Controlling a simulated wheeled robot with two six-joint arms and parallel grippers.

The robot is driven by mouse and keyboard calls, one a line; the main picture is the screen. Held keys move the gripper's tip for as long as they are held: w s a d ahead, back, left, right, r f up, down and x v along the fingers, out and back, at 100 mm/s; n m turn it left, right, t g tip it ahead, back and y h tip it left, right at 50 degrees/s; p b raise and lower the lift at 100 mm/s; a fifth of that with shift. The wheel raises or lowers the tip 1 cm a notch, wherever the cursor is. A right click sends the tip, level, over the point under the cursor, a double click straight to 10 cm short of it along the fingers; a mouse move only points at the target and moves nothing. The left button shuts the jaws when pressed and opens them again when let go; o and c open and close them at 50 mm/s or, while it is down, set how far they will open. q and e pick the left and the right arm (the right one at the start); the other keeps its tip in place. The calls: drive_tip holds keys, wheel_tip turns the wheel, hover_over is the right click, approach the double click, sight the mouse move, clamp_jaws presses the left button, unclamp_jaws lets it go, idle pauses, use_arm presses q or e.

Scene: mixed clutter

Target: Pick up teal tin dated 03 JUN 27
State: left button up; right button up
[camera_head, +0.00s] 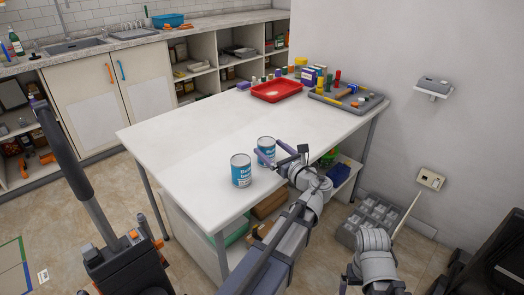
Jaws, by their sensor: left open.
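Two similar teal tins with pale tops stand upright near the front of the white table (190,135). The nearer tin (241,171) is on the left, and the other tin (266,146) is just behind and to its right. No date can be read on either. My left gripper (281,154) is open beside the farther tin, on its right. One finger overlaps that tin's lower part in the picture; whether it touches cannot be told. My right arm shows at the lower right, but its fingers are not visible.
A red tray (277,90) and a grey tray (346,102) with several small items stand at the table's back right. The table's left and middle are clear. A grey crate (366,217) sits on the floor at right. A wall is behind.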

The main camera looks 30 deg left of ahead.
sight(262, 142)
use_arm(q)
drive_tip(key=shift+x, duration=2.85)
drive_tip(key=shift+f, duration=0.1)
clamp_jaws()
